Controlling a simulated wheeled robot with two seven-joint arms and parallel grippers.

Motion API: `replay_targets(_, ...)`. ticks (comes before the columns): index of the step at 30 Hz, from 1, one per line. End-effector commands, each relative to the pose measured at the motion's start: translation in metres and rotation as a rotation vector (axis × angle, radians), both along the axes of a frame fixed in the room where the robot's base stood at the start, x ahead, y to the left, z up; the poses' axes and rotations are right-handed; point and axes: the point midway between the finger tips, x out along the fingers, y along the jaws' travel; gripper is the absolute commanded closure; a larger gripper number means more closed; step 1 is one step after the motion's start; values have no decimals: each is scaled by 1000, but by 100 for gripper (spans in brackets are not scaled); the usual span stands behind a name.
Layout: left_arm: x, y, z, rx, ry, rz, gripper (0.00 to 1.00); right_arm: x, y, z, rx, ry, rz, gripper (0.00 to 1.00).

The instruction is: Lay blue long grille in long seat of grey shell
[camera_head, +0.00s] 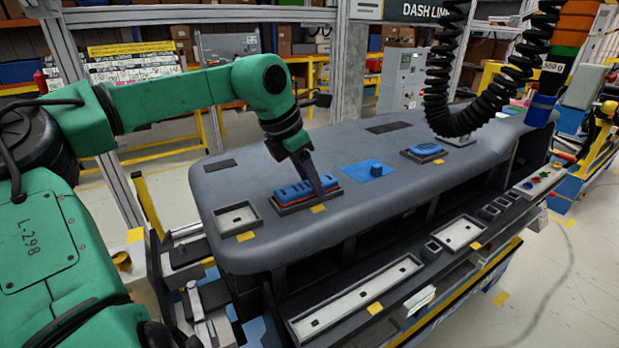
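The grey shell (300,240) is a long, rounded dashboard body across the middle of the view. A blue long grille (292,190) with slots lies at a dark-rimmed long seat (285,211) on the shell's top, near its front edge. A thin reddish edge shows under the grille. Whether it is fully down in the seat is not clear. My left gripper (324,184) points down at the grille's right part, touching or just over it. Its dark fingers overlap the grille, so I cannot tell if they grip it. My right gripper is not in view.
A front ledge holds a long tray (355,297) and a smaller one (461,232). A black coiled hose (470,125) hangs at right.

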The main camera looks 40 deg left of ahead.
Motion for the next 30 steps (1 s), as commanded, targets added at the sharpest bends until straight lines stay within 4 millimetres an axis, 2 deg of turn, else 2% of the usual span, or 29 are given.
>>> replay_targets(1, 0, 0, 0, 0, 0, 0, 32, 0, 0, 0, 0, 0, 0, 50)
replay_targets(2, 0, 0, 0, 0, 0, 0, 21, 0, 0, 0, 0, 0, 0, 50)
replay_targets(3, 0, 0, 0, 0, 0, 0, 16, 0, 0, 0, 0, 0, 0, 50)
replay_targets(14, -2, 1, 6, 1, -2, 2, 16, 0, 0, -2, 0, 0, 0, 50)
replay_targets(17, -8, 3, 21, 2, -5, 2, 16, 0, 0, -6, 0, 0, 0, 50)
replay_targets(24, -34, 11, 88, 3, -6, 3, 16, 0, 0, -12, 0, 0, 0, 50)
replay_targets(27, -44, 13, 112, 1, -4, 2, 16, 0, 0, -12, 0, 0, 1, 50)
replay_targets(30, -50, 16, 127, 1, -1, 3, 16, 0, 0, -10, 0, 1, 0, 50)
